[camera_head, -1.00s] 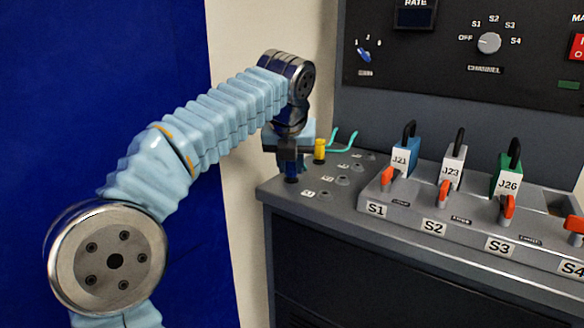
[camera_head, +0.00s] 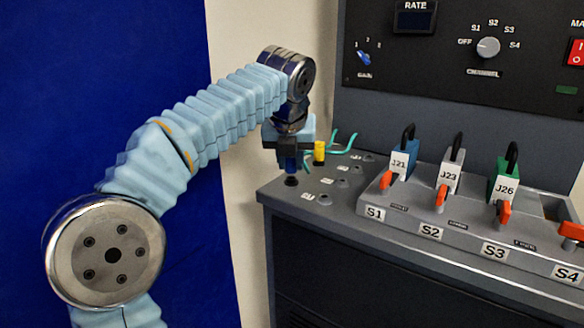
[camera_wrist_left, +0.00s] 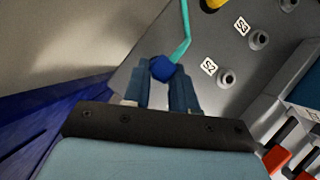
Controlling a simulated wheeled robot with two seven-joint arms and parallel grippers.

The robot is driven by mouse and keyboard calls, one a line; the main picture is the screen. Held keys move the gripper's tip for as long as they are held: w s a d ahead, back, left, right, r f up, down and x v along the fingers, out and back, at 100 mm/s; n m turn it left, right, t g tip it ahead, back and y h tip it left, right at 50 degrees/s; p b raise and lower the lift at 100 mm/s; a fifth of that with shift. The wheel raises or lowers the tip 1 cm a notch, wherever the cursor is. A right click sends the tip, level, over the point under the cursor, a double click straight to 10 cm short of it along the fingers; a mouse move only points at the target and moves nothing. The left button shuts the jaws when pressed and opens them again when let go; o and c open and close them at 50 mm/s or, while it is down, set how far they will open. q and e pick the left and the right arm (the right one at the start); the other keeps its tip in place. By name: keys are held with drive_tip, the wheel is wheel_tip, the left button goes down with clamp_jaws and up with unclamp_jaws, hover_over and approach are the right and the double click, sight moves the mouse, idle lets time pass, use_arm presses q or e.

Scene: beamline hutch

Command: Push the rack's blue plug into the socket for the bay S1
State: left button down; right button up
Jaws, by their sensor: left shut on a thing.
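My left gripper (camera_head: 289,152) points down over the left part of the grey rack top (camera_head: 272,190). It is shut on the blue plug (camera_head: 291,167), whose lower end shows just above a dark round seat (camera_head: 291,181). In the left wrist view, the blue plug (camera_wrist_left: 163,69) sits between the fingertips, with a teal cable by it. The front socket of the row (camera_head: 324,199), beside the foremost label, is right of the plug and apart from it. In the left wrist view I read S2 beside one socket (camera_wrist_left: 227,78); the S1 socket is hidden there. My right gripper is out of view.
A yellow plug (camera_head: 319,151) with a teal cable stands just behind my left gripper. To the right, a raised block (camera_head: 400,215) marked S1 to S4 carries tagged J21, J23 and J26 connectors with orange levers. A dark control panel (camera_head: 430,60) rises behind.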

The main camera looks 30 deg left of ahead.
use_arm(q)
drive_tip(key=shift+r, duration=0.25)
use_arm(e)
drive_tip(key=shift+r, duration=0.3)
use_arm(q)
drive_tip(key=shift+r+p, duration=0.45)
drive_tip(key=shift+r, duration=2.5)
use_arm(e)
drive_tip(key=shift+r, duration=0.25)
